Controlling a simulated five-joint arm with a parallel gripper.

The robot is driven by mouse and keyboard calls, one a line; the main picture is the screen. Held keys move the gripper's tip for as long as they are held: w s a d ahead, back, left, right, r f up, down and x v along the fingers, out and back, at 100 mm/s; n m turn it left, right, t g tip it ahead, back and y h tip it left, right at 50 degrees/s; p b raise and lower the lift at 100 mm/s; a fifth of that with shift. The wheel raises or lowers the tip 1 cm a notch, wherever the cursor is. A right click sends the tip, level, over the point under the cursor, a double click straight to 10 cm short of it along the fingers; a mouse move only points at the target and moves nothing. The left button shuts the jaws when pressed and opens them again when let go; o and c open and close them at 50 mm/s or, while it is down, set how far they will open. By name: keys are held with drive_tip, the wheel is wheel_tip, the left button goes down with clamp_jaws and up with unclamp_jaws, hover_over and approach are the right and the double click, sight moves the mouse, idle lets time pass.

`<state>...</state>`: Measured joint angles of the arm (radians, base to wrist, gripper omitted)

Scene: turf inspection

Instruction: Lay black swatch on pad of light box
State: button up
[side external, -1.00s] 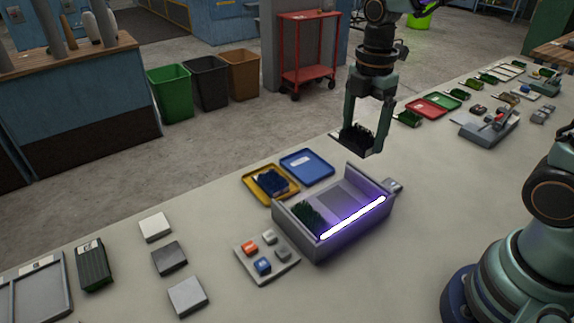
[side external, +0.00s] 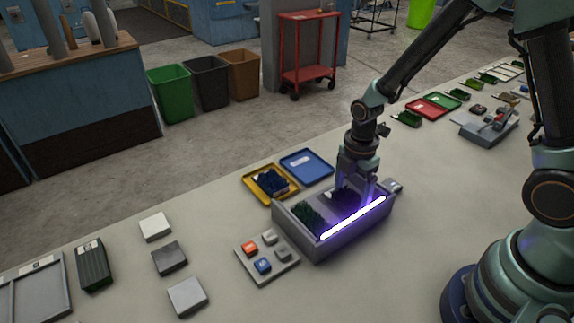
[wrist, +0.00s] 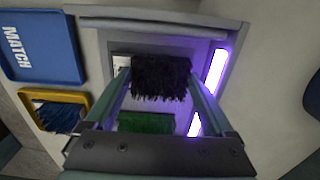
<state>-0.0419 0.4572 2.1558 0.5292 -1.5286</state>
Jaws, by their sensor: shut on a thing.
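The light box (side external: 340,236) is a grey open-topped tray with a glowing violet-white tube (side external: 353,217) along its near side. My gripper (side external: 354,192) points down into its right part, shut on the black swatch (side external: 342,201). In the wrist view, the black swatch (wrist: 160,78) lies between the two fingers (wrist: 160,88), its dark bristles showing. The pad under it is mostly hidden, and I cannot tell whether the swatch touches it. A dark green swatch (side external: 307,216) lies in the box's left part and also shows in the wrist view (wrist: 147,123).
A yellow tray (side external: 252,196) with a dark blue swatch and a blue tray (side external: 308,166) marked MATCH (wrist: 42,45) sit behind the box. A button panel (side external: 265,277) stands at its left. Red and green trays lie farther right. Bare table lies in front.

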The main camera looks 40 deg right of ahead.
drive_tip(key=shift+f, duration=0.4)
drive_tip(key=o, duration=1)
drive_tip(key=shift+f, duration=0.15)
wheel_tip(320, 180, up, 13)
wheel_tip(320, 180, up, 6)
drive_tip(key=m+t, duration=0.3)
drive_tip(key=m, duration=0.4)
hover_over(351, 196)
drive_tip(key=s, duration=0.2)
drive_tip(key=s+d+r+m+t, duration=0.1)
drive_tip(key=s+r+m, duration=0.3)
drive_tip(key=m, duration=0.7)
drive_tip(key=shift+s+d+r+t, duration=0.2)
drive_tip(key=shift+r+t, duration=0.25)
drive_tip(key=shift+t, duration=0.35)
